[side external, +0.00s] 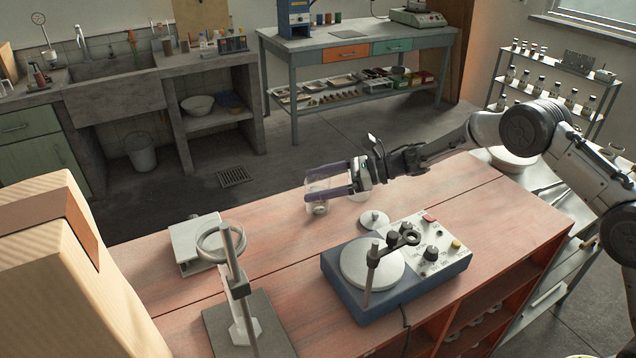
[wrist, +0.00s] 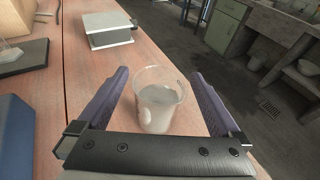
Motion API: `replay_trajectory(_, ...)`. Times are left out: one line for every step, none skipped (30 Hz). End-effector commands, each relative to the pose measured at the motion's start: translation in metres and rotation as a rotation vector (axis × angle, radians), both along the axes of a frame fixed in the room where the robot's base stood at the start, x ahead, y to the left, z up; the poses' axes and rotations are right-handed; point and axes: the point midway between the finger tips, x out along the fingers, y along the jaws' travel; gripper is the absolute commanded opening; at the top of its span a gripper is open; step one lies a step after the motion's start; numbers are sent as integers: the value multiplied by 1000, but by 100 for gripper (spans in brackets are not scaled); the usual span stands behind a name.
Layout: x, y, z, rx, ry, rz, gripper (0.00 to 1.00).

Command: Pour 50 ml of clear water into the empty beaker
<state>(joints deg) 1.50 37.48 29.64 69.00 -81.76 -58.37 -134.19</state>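A clear glass beaker (wrist: 158,118) stands on the bench and holds some pale, see-through liquid; its level in ml cannot be read. It also shows in the side view (side external: 320,208), partly hidden by the fingers. My gripper (wrist: 160,78) reaches in level, its purple fingers on either side of the beaker. A narrow gap shows between each finger and the glass, so it looks open. In the side view, my gripper (side external: 328,180) is at the bench's far edge. A clear glass vessel (side external: 243,318) stands on the stand's dark base; its contents cannot be made out.
A blue stirrer plate (side external: 395,290) with a round top and knobs sits to the right. A ring stand (side external: 240,275) is at front left, with a grey box (side external: 190,250) behind it. A small metal disc (side external: 374,219) lies near the stirrer. Bare bench lies between the box and stirrer.

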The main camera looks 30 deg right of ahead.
Motion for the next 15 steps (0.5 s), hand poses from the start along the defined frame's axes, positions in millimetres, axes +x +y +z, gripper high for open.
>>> replay_trajectory(0, 0, 0, 0, 0, 0, 100)
replay_trajectory(0, 0, 0, 0, 0, 0, 100)
replay_trajectory(0, 0, 1, 0, 0, 0, 100)
replay_trajectory(0, 0, 2, 0, -1, 0, 100)
replay_trajectory(0, 0, 4, 0, -1, 0, 100)
replay_trajectory(-1, -2, 5, -1, -1, -1, 100)
replay_trajectory(-2, -5, 6, 0, -1, -2, 100)
replay_trajectory(-4, -9, 7, 0, -1, -3, 100)
replay_trajectory(-7, -13, 9, -1, 0, -3, 100)
replay_trajectory(-9, -18, 10, 0, -1, -2, 100)
replay_trajectory(-12, -22, 12, 0, 0, -3, 100)
replay_trajectory(-15, -30, 15, 0, 0, -5, 100)
replay_trajectory(-18, -35, 17, -1, -1, -5, 100)
replay_trajectory(-22, -41, 19, -1, -1, -4, 100)
replay_trajectory(-26, -47, 21, 0, 0, -4, 100)
